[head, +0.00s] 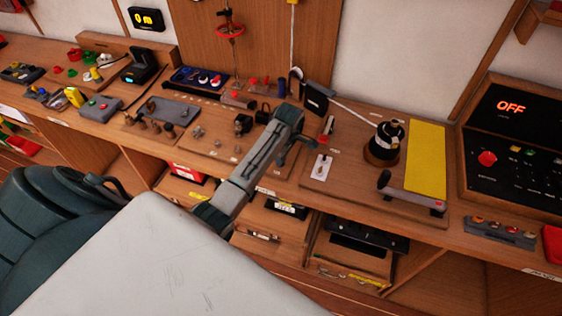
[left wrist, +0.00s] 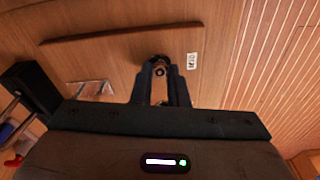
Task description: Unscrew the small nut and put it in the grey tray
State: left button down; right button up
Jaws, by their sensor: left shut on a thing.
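My left gripper (head: 283,162) reaches over the bench board in the head view, its fingers pointing down. In the left wrist view its two dark fingers (left wrist: 160,72) close around a small dark round piece with a bright centre (left wrist: 160,71), which looks like the small nut. Whether a stud runs through it is too small to tell. The head view does not show the nut clearly by the fingers. A flat grey tray-like piece (head: 170,109) lies left of the gripper on the bench. My right gripper is not in view.
Small metal fittings (head: 197,132) stand on the wooden board left of my arm. A black cylinder with a lever (head: 384,143) and a yellow pad (head: 426,160) are to the right. A red wheel valve (head: 230,31) hangs behind. A white label (left wrist: 192,61) is beside the fingers.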

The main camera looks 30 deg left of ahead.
pick_arm(q)
jog(key=shift+r, duration=0.3)
jog(key=shift+r, duration=2.25)
